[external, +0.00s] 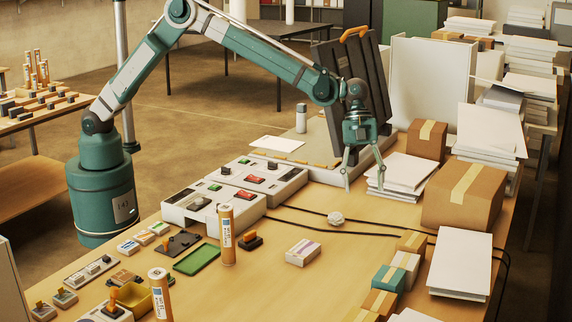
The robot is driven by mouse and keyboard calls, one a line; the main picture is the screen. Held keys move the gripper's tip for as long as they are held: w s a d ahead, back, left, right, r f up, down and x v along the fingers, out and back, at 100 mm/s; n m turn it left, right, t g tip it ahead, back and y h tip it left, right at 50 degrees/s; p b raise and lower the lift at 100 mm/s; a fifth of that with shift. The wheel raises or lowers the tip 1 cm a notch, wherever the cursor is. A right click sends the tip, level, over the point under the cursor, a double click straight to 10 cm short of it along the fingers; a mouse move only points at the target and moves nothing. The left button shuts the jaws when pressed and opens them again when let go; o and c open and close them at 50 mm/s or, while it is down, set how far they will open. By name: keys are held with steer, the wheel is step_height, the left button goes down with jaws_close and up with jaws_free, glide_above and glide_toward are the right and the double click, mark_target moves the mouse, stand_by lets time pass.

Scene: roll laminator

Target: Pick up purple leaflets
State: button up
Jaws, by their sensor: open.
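A small white stack with a purplish band (302,252), which looks like the purple leaflets, lies flat on the wooden table in the front middle. No other clearly purple item shows. My gripper (363,178) points down with its fingers spread and nothing visible between them. It is farther back and to the right of the banded stack, well apart from it. The gripper is above or beside a white paper stack (403,173); I cannot tell its exact height.
The laminator's control boxes (237,193) stand left of my gripper. Black cables and a round white piece (335,218) lie between gripper and banded stack. An orange-brown tube (226,236) stands upright to the left. Cartons (464,194) and paper piles line the right.

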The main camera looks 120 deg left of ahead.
mark_target(304, 248)
steer(key=s+d+f+m+g, duration=0.1)
steer(key=s+d+f+m, duration=0.1)
steer(key=d, duration=0.3)
steer(key=s+d+f+m+g, duration=0.1)
steer(key=s+d+f+m, duration=0.1)
steer(key=d, duration=0.4)
steer(key=s+d+f+m+g+h, duration=0.1)
steer(key=s+d+f+m, duration=0.1)
steer(key=s+d, duration=0.4)
steer(key=shift+d+f, duration=0.15)
steer(key=shift+f, duration=0.5)
steer(key=shift+x, duration=1.3)
steer(key=x, duration=0.4)
steer(key=shift+s+d+p, duration=0.1)
steer(key=shift+p, duration=0.2)
steer(key=shift+d+f, duration=0.2)
steer(key=shift+f, duration=0.3)
steer(key=shift+f+b, duration=0.25)
steer(key=shift+b, duration=0.15)
